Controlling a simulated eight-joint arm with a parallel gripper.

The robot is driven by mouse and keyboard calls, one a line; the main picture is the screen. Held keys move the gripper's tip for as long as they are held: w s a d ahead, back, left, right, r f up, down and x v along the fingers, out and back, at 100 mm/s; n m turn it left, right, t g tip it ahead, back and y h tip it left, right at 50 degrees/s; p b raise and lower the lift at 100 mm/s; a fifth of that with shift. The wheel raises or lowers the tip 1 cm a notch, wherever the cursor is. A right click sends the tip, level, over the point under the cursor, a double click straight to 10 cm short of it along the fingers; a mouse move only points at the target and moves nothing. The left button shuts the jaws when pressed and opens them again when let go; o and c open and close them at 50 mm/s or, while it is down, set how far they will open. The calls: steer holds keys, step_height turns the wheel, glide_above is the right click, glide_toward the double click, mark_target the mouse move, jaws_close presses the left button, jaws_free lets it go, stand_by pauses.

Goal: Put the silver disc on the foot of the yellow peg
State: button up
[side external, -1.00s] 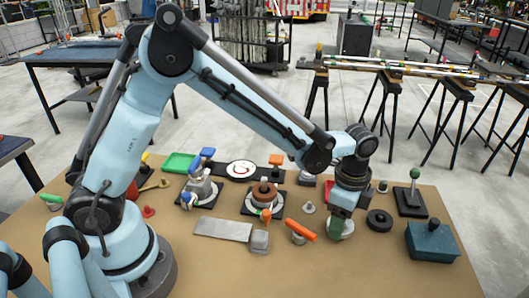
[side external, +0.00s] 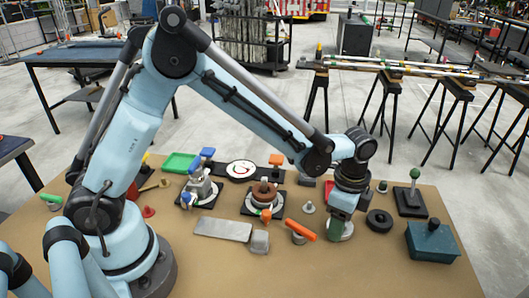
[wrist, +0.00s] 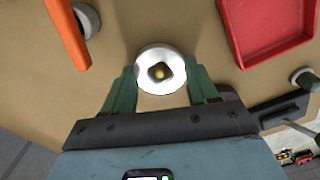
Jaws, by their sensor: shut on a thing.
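The silver disc (wrist: 145,83) is a round pale ring between the two green fingers of my gripper (wrist: 160,75) in the wrist view. The fingers are shut on opposite sides of its rim. A dark hole with a small yellow-brown spot shows at its middle; I cannot tell what the spot is. In the side view the disc (side external: 345,233) shows low under my gripper (side external: 341,217), close to the table; I cannot tell whether it touches it. A small yellow tip (side external: 145,157) shows behind my arm at the left; its foot is mostly hidden there.
An orange bar (side external: 300,230) on a grey stand is just left of my gripper. A black ring (side external: 379,220), a green-topped peg (side external: 414,173) on a dark base and a teal box (side external: 432,243) are right. A red tray (wrist: 270,30) is near.

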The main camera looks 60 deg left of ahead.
steer(key=shift+f, duration=0.2)
stand_by(0.4)
steer(key=o, duration=1.4)
steer(key=shift+r, duration=3.75)
steer(key=shift+a+r, duration=0.1)
steer(key=s+a+r+n+t, duration=0.2)
steer(key=s+a+n+t, duration=0.1)
steer(key=s+a+n, duration=0.3)
steer(key=s+a+r+n+t, duration=0.3)
steer(key=s+a+n+t, duration=0.1)
steer(key=a+n, duration=0.3)
steer(key=shift+s+a+r, duration=0.3)
steer(key=shift+s+r, duration=0.05)
steer(key=shift+s, duration=0.5)
